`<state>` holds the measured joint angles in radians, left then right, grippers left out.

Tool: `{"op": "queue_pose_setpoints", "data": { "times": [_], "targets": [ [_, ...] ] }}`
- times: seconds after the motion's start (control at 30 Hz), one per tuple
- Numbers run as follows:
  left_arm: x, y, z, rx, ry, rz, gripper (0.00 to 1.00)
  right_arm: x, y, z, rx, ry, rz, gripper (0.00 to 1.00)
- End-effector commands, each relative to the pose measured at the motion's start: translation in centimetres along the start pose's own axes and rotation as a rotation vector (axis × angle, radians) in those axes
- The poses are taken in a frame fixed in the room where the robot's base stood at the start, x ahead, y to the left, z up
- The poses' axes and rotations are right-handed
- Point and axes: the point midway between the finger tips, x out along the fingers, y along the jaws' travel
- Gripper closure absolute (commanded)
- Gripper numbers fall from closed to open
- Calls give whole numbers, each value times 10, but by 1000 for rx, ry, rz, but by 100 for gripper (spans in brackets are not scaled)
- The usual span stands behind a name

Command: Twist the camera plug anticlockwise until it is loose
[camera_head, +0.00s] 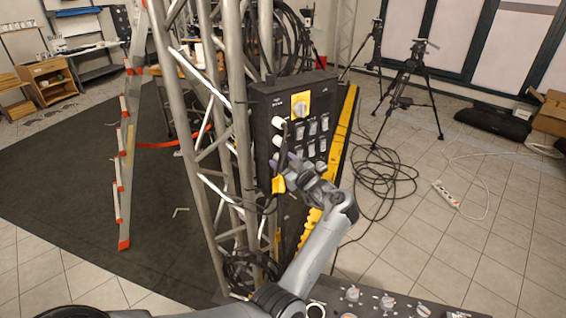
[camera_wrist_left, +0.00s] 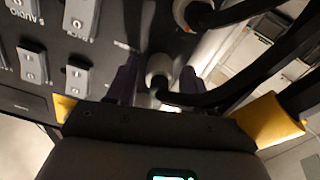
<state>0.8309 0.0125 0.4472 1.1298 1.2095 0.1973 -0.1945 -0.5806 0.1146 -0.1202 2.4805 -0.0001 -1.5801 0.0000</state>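The black panel box (camera_head: 262,105) is fixed to the metal truss. White-grey plugs with black cables stick out of its left side; the upper one (camera_head: 278,122) is clear of my gripper. My left gripper (camera_head: 287,165) is at the lowest plug, which it largely hides in the head view. In the left wrist view, a grey plug (camera_wrist_left: 159,68) sits between the two purplish fingertips (camera_wrist_left: 158,84), with a narrow gap appearing on each side. The fingers look open around it. Its label cannot be read, so I cannot confirm it is the camera plug. My right gripper is not in view.
Another plug (camera_wrist_left: 190,14) and thick black cables (camera_wrist_left: 225,95) crowd the right of the fingers. Grey socket covers (camera_wrist_left: 78,80) are on the left. A ladder (camera_head: 125,150) and tripods (camera_head: 408,85) stand farther away.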

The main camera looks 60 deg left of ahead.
Motion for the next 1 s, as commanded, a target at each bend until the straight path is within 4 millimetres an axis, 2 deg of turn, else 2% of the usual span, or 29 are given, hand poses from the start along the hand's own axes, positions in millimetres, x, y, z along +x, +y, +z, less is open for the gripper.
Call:
{"op": "queue_pose_setpoints", "data": {
  "times": [0.03, 0.3, 0.33, 0.67, 1.0],
  "targets": [
    [0, 0, 0, 0, 0, 0, 56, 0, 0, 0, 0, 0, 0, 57],
    [0, 0, 0, 0, 0, 0, 98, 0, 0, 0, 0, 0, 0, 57],
    [0, 0, 0, 0, 0, 0, 100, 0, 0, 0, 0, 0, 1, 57],
    [0, 0, 3, -55, 2, 1, 100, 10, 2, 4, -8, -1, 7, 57],
    [0, -2, 6, -291, 8, 1, 100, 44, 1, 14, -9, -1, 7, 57]
  ]
}}
